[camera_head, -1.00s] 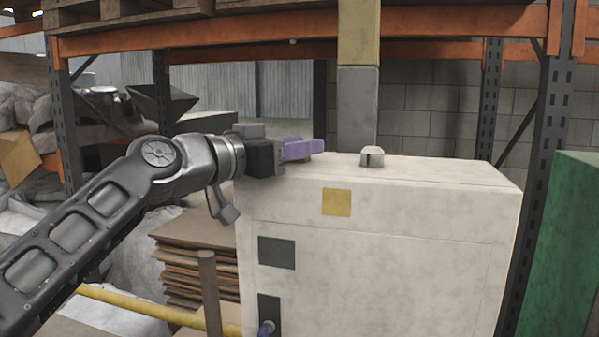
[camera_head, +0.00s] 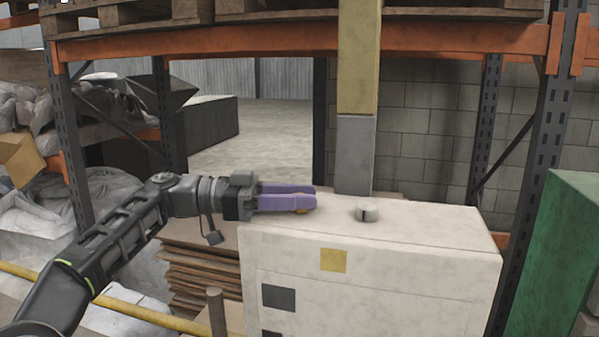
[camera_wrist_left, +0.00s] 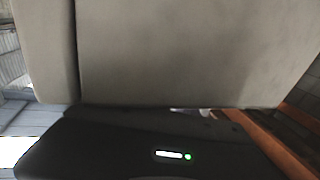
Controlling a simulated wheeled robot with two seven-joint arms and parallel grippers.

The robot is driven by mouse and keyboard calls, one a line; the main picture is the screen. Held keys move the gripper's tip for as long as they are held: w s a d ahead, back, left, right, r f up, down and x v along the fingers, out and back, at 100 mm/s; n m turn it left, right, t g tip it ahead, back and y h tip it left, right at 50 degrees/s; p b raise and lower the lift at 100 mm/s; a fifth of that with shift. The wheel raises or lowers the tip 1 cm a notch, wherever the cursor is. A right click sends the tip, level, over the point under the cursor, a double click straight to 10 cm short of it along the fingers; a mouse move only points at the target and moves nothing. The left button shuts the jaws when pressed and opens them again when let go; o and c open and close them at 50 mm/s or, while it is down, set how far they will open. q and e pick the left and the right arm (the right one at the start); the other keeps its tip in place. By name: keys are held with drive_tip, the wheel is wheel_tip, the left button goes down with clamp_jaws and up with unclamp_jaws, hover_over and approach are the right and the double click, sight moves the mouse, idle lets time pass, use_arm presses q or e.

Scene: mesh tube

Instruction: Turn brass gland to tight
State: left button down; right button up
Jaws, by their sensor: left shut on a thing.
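My left gripper (camera_head: 308,199) reaches in from the left, low over the top of the off-white cabinet (camera_head: 370,275), with its purple fingers level. It is shut on the brass gland (camera_head: 299,211), which shows as a small brass-coloured bit under and between the fingertips at the cabinet's left top. Most of the gland is hidden by the fingers. In the left wrist view a large pale surface and my own dark gripper housing fill the picture, and the gland does not show. My right gripper is not in view.
A short pale slotted knob (camera_head: 367,211) stands on the cabinet top to the right of my fingers. Behind it rises a grey and yellow post (camera_head: 355,150). A stack of brown sheets (camera_head: 195,270) is left of the cabinet. A green box (camera_head: 565,260) stands at the right.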

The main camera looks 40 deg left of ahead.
use_arm(q)
drive_tip(key=shift+r+g, duration=0.1)
drive_tip(key=shift+g, duration=0.2)
drive_tip(key=c, duration=1)
unclamp_jaws()
drive_tip(key=shift+a, duration=0.1)
